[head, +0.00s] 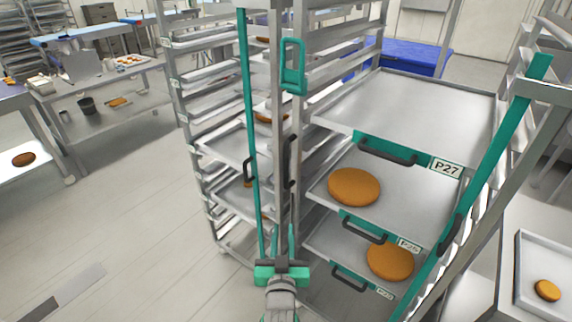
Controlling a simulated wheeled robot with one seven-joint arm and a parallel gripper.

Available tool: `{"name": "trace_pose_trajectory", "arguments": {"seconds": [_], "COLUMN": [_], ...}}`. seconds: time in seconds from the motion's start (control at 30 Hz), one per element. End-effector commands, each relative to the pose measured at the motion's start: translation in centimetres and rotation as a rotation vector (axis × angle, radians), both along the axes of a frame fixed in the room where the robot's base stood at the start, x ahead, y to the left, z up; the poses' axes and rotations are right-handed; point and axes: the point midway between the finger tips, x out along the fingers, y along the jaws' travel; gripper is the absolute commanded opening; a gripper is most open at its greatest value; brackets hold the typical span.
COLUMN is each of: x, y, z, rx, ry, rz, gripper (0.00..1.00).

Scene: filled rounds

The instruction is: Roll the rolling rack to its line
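The rolling rack (286,150) is a tall metal frame with teal strips and a teal loop handle (293,66) on its near upright. It stands close in front of me, with trays on its levels. My gripper (283,238) points toward its lower front, below the loop handle. Its fingers look close together, and I cannot tell whether they are open, shut or touching the rack. A flat grey strip with a dark end (62,290) lies on the floor at the lower left; I cannot tell if it is the line. The rack's wheels are mostly hidden.
A side tray (540,275) stands at right. The floor (140,190) left of the rack is clear.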

Motion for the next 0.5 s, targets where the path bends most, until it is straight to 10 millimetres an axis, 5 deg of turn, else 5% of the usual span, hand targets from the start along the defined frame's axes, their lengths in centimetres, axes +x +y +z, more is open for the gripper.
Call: {"name": "trace_pose_trajectory", "arguments": {"seconds": [0.2, 0.5], "x": [5.4, 8.0], "y": [-0.2, -0.3], "z": [7.1, 11.4], "rx": [-0.005, -0.008], "ry": [-0.038, -0.050], "rz": [-0.012, -0.020], "gripper": [0.22, 0.22]}}
